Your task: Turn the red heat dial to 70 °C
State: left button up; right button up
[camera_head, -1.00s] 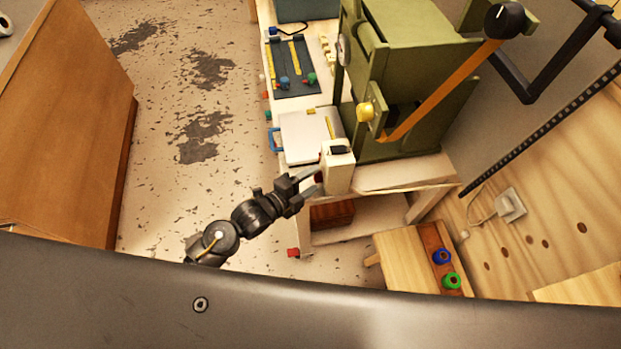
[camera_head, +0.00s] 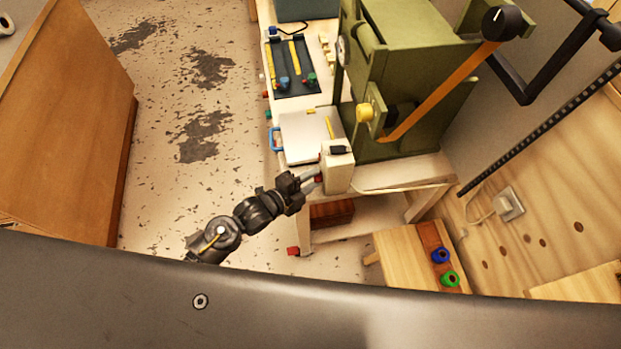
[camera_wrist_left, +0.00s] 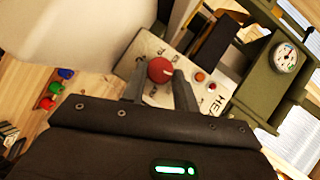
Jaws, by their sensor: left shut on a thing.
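The red heat dial (camera_wrist_left: 160,70) is a round knob with a pale pointer mark, set on the pale face of a control box (camera_wrist_left: 152,48). In the head view the cream control box (camera_head: 337,172) stands at the front corner of the bench, beside the green machine. My left gripper (camera_head: 317,178) reaches its left side, and the fingers are shut on the dial. The wrist view shows the left fingers (camera_wrist_left: 160,84) on either side of the dial. The dial's scale figures are too small to read. My right gripper is not in view.
A big green machine (camera_head: 410,70) with an orange lever stands just behind the box, and its round gauge (camera_wrist_left: 285,58) shows in the wrist view. A white tray (camera_head: 303,135) lies on the bench. A wooden stool (camera_head: 415,262) stands at lower right. The floor at left is clear.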

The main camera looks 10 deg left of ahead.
pick_arm(q)
jog(key=g+p, duration=0.1)
jog(key=n+p, duration=0.1)
jog(key=p, duration=0.1)
jog(key=shift+w+r+n+g, duration=0.1)
jog(key=shift+r+n+g, duration=0.2)
jog(key=shift+r+g, duration=0.1)
jog(key=shift+w+a+n+g+p, duration=0.15)
jog(key=shift+n+g+p, duration=0.45)
jog(key=shift+p, duration=0.6)
jog(key=shift+f+n+g+p, duration=0.1)
jog(key=shift+n+g+p, duration=0.3)
jog(key=shift+g+p, duration=0.2)
jog(key=o, duration=1)
jog(key=shift+c, duration=0.2)
jog(key=b+v, duration=0.2)
jog(key=v, duration=0.8)
jog(key=shift+a+r, duration=0.2)
